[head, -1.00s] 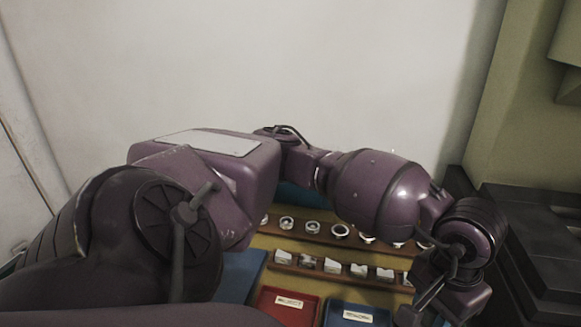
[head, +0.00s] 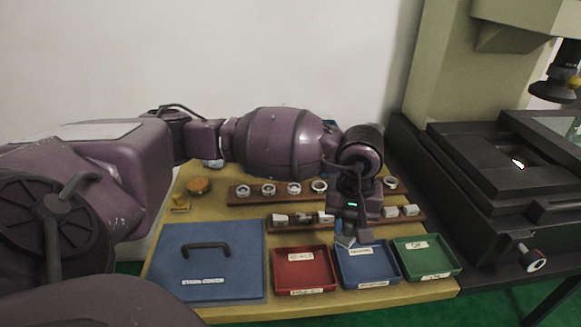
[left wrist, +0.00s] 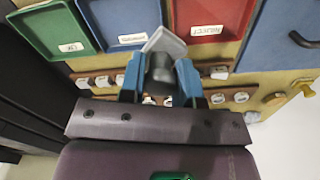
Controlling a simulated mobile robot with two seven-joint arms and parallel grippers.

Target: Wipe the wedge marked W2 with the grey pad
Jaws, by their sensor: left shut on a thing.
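My left gripper (head: 353,232) is shut on a light grey, flat, angular piece with a dark round grip, which looks like the grey pad (head: 345,241). In the left wrist view the pad (left wrist: 167,41) sticks out beyond the two blue fingers (left wrist: 160,80). The gripper is over the back edge of the blue tray, in front of the wedge row. Pale wedges (head: 325,217) stand on the front brown rack, and the gripper hides part of the row. No W2 mark is legible, so I cannot tell which wedge is W2. My right gripper is not in view.
Red (head: 305,271), blue (head: 367,266) and green (head: 427,258) trays line the board's front. A blue panel with a handle (head: 207,260) lies left. Bearing rings (head: 293,188) stand on the back rack. A dark machine (head: 490,190) is close on the right.

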